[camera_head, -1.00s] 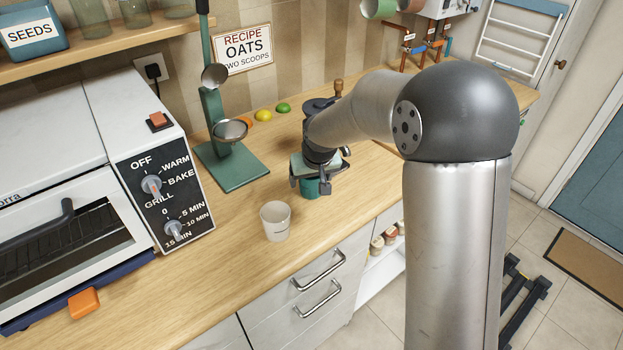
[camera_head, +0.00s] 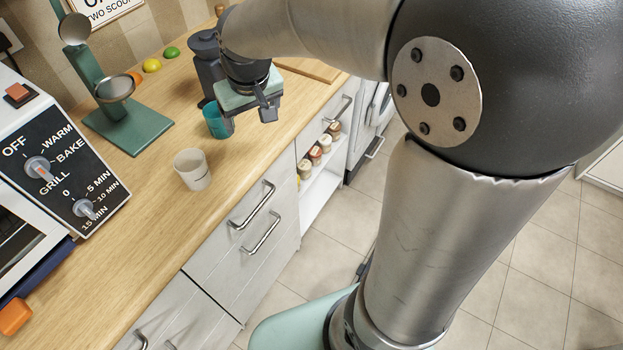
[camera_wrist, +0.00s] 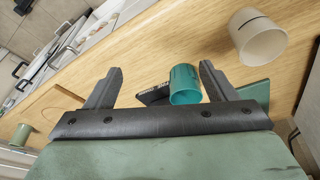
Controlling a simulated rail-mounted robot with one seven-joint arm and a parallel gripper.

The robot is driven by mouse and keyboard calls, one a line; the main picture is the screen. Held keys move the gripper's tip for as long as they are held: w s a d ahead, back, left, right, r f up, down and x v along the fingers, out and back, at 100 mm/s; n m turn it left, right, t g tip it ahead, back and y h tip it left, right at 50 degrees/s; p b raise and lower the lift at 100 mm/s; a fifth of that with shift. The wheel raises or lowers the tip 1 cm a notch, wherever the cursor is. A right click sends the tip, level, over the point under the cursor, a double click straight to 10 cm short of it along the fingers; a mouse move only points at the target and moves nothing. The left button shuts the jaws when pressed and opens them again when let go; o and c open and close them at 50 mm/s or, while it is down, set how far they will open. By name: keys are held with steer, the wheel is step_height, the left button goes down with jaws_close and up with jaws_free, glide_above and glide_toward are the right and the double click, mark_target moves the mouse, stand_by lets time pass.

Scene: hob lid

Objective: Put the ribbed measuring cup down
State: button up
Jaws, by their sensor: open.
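The teal ribbed measuring cup (camera_head: 214,122) stands on the wooden counter near its front edge, partly hidden by my gripper. My gripper (camera_head: 250,108) is open and empty, a little to the right of the cup and above the counter's front edge. It also shows in the wrist view (camera_wrist: 160,72). A whitish cup (camera_head: 192,170) with a dark mark stands upright nearer the camera.
A green stand (camera_head: 130,135) with metal scoops is behind the cups. A dark mill-like device (camera_head: 205,58) stands just behind my gripper. An oven with knobs (camera_head: 60,165) is at left. A yellow fruit (camera_head: 152,65) and a green one lie at the back. Counter around the whitish cup is clear.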

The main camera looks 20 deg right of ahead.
steer(key=shift+o, duration=0.4)
steer(key=s+d+f+m+g, duration=0.1)
steer(key=s+d+f, duration=0.1)
steer(key=s, duration=0.8)
steer(key=s+d+f+m+g, duration=0.1)
steer(key=s+d+f, duration=0.2)
steer(key=s, duration=0.7)
steer(key=shift+s+d+g, duration=0.15)
steer(key=shift+d+g, duration=0.25)
steer(key=shift+d, duration=0.65)
